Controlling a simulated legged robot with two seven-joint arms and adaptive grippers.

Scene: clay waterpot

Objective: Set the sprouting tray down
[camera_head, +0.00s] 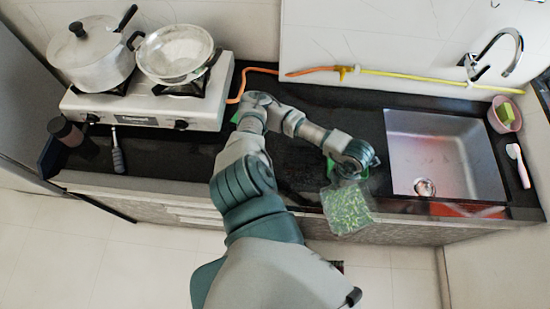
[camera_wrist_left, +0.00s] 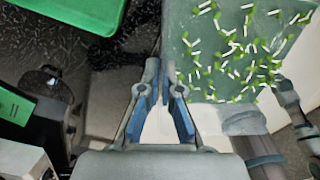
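The sprouting tray (camera_head: 347,209) is a clear, shallow tray with many green-and-white sprouts. In the head view it is tilted and held out over the counter's front edge. My left gripper (camera_head: 357,162) is just above its upper edge. In the left wrist view the tray (camera_wrist_left: 235,60) fills the upper right. There the fingers of my left gripper (camera_wrist_left: 163,85) close in at the tips on the tray's near-left edge; the exact contact is partly hidden. My right gripper is not in view.
The black counter (camera_head: 300,176) has bare room left of the tray. A green tray (camera_wrist_left: 70,10) lies at the upper left of the wrist view. The sink (camera_head: 440,150) is right of the gripper. A stove (camera_head: 150,108) with a pot (camera_head: 92,55) stands at the left.

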